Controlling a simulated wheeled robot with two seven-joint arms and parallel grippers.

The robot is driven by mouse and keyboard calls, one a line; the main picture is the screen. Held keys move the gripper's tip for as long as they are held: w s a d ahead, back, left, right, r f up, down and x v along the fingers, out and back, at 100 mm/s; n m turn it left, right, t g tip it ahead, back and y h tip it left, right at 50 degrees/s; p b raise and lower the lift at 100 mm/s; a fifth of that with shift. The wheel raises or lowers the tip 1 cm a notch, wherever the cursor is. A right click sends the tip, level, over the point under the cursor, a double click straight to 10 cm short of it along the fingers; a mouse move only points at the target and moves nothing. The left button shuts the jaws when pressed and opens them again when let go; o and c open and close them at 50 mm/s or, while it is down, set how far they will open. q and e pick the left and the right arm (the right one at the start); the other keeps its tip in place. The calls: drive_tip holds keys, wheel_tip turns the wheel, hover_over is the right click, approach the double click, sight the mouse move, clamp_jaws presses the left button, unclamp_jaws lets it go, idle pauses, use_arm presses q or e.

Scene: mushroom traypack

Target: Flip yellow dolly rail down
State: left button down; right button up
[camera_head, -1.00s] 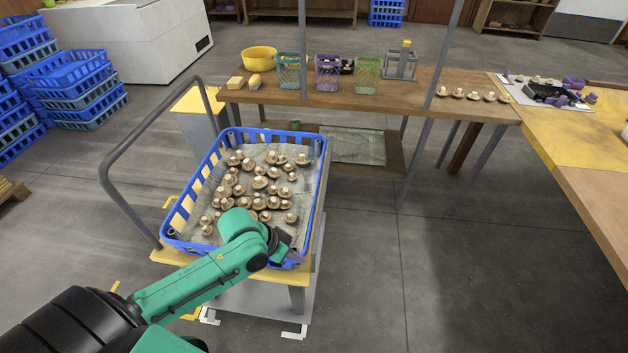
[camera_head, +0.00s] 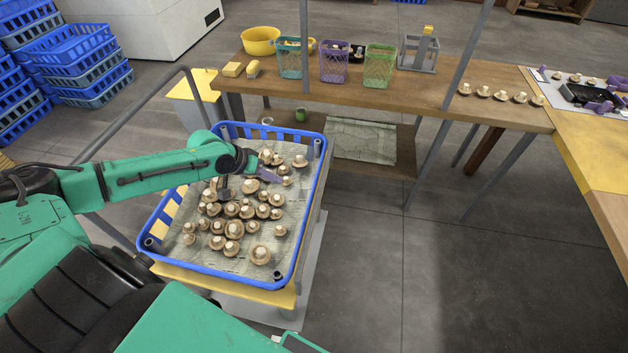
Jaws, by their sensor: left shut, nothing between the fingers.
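The yellow dolly (camera_head: 274,294) stands on the floor, and its yellow top edge shows under the front of a blue crate (camera_head: 322,190). A grey tubular rail (camera_head: 122,118) rises at the dolly's left side and slopes up toward the back; my left arm hides its lower part. My left gripper (camera_head: 268,178) is shut and empty, above the mushrooms (camera_head: 232,228) in the back part of the crate. I cannot tell whether it touches them. My right gripper is out of view.
A wooden table (camera_head: 390,89) behind the dolly holds a yellow bowl (camera_head: 260,41), baskets and a row of mushrooms. Its posts rise near the crate. Blue crates are stacked at the left. The floor (camera_head: 370,270) to the right is clear.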

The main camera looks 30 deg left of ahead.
use_arm(q)
drive_tip(key=w+d+f, duration=0.1)
drive_tip(key=d+f, duration=0.1)
drive_tip(key=w+d+f, duration=0.2)
drive_tip(key=d+f, duration=0.1)
drive_tip(key=w+d+f+b, duration=0.1)
drive_tip(key=d+f, duration=0.1)
drive_tip(key=shift+w+d+f, duration=0.15)
drive_tip(key=shift+w+f, duration=0.1)
drive_tip(key=shift+w, duration=0.1)
drive_tip(key=shift+d+f, duration=0.1)
drive_tip(key=shift+d, duration=0.1)
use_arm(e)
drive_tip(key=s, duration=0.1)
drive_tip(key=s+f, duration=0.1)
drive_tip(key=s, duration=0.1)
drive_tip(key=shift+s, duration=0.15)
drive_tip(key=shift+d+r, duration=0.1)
